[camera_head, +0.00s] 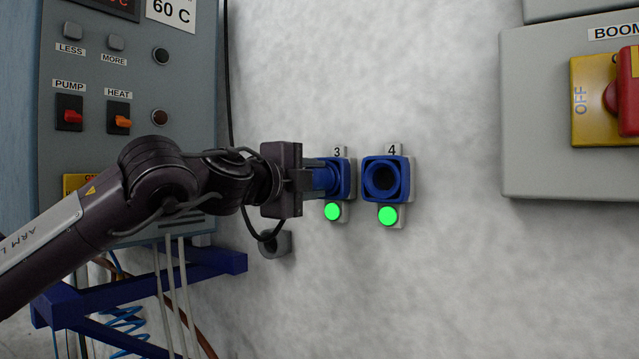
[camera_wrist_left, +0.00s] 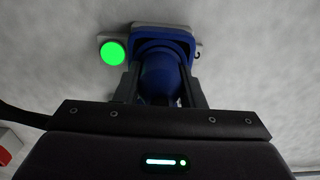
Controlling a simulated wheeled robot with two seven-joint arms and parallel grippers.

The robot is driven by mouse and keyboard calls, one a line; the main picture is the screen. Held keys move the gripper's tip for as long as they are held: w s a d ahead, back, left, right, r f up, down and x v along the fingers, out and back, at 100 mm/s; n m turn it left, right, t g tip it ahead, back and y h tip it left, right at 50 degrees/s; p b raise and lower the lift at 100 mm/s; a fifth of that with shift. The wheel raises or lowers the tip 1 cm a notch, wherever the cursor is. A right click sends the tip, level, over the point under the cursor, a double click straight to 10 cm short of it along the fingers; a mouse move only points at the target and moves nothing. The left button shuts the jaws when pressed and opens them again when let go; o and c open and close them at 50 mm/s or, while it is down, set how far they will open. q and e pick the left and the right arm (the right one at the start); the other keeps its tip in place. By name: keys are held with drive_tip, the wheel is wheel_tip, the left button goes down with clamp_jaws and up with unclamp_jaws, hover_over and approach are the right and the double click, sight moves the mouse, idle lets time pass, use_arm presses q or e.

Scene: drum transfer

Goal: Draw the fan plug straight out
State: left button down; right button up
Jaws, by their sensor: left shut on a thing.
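The blue fan plug (camera_head: 324,177) is at socket 3 (camera_head: 346,180) on the wall, and its front end meets the socket. My left gripper (camera_head: 312,178) is shut on the plug, coming from the left. In the left wrist view the plug (camera_wrist_left: 160,78) lies between the two fingers of my left gripper (camera_wrist_left: 160,88), and the blue socket (camera_wrist_left: 165,38) is just beyond it. How deep the plug sits in the socket is hidden. A green light (camera_head: 332,211) glows below socket 3. My right gripper is not in view.
Socket 4 (camera_head: 400,181) is empty to the right, with its own green light (camera_head: 388,215). A control panel (camera_head: 137,90) with switches stands at left, above a blue frame (camera_head: 215,259). A grey box (camera_head: 540,120) with a red handle is at right.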

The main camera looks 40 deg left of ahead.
use_arm(q)
drive_tip(key=shift+s+d+b, duration=0.15)
drive_tip(key=shift+s+b, duration=0.6)
drive_tip(key=shift+s, duration=0.7)
drive_tip(key=shift+s+d+b, duration=0.15)
drive_tip(key=shift+s+b, duration=0.55)
drive_tip(key=shift+s, duration=0.75)
drive_tip(key=shift+s, duration=0.1)
drive_tip(key=shift+w, duration=0.2)
drive_tip(key=shift+s+d+b, duration=0.15)
drive_tip(key=shift+s+b, duration=0.4)
drive_tip(key=shift+s, duration=0.7)
drive_tip(key=shift+s+d+b, duration=0.15)
drive_tip(key=shift+s+b, duration=0.35)
drive_tip(key=shift+s, duration=0.75)
